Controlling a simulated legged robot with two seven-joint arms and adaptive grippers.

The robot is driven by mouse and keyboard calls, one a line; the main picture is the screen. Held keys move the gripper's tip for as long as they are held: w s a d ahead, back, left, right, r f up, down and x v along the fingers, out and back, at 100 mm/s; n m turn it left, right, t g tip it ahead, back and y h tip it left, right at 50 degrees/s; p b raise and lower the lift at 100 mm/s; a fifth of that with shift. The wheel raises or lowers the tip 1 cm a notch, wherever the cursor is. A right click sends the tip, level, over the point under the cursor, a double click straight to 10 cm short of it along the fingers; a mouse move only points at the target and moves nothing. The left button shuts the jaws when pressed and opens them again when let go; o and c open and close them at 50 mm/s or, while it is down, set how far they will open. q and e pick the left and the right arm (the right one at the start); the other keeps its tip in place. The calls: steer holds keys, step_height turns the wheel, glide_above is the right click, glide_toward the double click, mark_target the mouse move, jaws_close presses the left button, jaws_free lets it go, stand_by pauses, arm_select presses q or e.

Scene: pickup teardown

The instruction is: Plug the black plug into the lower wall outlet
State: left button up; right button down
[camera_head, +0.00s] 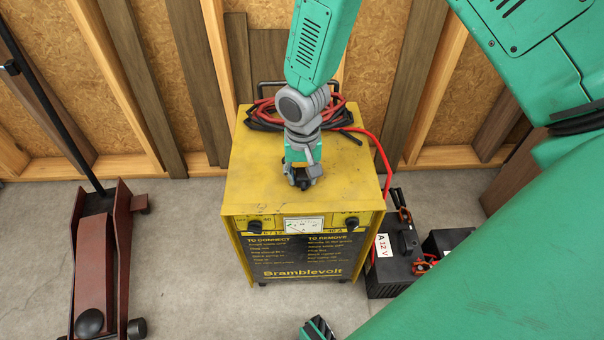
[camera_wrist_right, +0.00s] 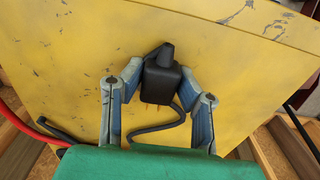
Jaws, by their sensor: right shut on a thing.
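The black plug (camera_wrist_right: 160,82) shows in the right wrist view, between the fingertips of my right gripper (camera_wrist_right: 160,78). My right gripper is shut on it, and a black cord (camera_wrist_right: 160,130) curves below it. In the head view my right gripper (camera_head: 302,181) points down over the top of the yellow charger (camera_head: 255,190), near its middle. Whether the plug touches the charger top is hard to tell. The lower wall outlet is not visible in either view. My left gripper cannot be made out.
Red and black cables (camera_head: 340,112) lie coiled at the back of the charger. Black batteries (camera_head: 392,270) stand on the floor to its right. A dark red floor jack (camera_head: 100,250) stands at left. A wall of wooden studs and boards (camera_head: 150,60) stands behind. Floor between jack and charger is clear.

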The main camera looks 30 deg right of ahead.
steer(key=c, duration=1.1)
jaws_free()
steer(key=shift+r, duration=0.5)
step_height(320, 180, up, 11)
step_height(320, 180, up, 7)
steer(key=p, duration=0.8)
glide_above(302, 174)
steer(key=shift+f, duration=0.1)
